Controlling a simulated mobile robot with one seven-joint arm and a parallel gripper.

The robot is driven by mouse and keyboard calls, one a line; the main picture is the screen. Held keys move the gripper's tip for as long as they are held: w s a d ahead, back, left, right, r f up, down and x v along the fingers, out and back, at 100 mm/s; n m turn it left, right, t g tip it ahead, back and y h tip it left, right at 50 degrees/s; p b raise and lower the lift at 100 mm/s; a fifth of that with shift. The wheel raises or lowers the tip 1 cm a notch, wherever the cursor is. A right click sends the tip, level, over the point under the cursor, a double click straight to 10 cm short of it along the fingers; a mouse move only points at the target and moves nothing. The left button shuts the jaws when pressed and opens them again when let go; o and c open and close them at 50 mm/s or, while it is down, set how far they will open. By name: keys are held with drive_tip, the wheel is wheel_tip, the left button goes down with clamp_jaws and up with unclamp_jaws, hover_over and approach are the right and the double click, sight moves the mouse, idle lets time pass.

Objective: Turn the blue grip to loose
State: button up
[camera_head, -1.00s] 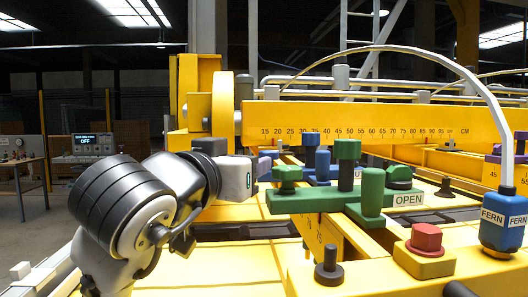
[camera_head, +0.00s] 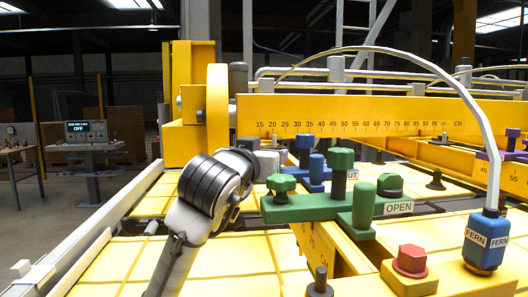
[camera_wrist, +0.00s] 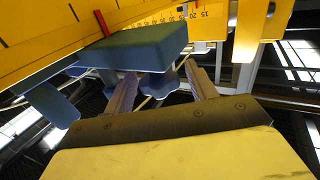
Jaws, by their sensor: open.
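The blue clamp with its upright grips (camera_head: 316,167) stands on the yellow frame, behind the green clamp in the head view. In the wrist view its blue block (camera_wrist: 140,48) fills the upper middle, with blue posts hanging below it as pictured. My gripper (camera_wrist: 160,72) is open, its two fingers apart and pointing at the block. A blue post shows between the fingers; I cannot tell whether either finger touches it. In the head view my wrist hides most of the gripper, left of the blue clamp.
The green clamp (camera_head: 318,207) with its knobs and an OPEN label stands nearer, right of my arm. A red button (camera_head: 411,259) and a blue FERN plug (camera_head: 485,240) with a looping cable are at front right. A yellow ruler beam (camera_head: 350,122) runs behind the clamps.

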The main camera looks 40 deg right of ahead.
drive_tip(key=c, duration=1)
drive_tip(key=shift+n+t+y, duration=0.7)
drive_tip(key=shift+n+t, duration=0.1)
drive_tip(key=shift+t, duration=0.2)
drive_tip(key=o, duration=1)
wheel_tip(320, 180, up, 20)
drive_tip(key=b, duration=0.2)
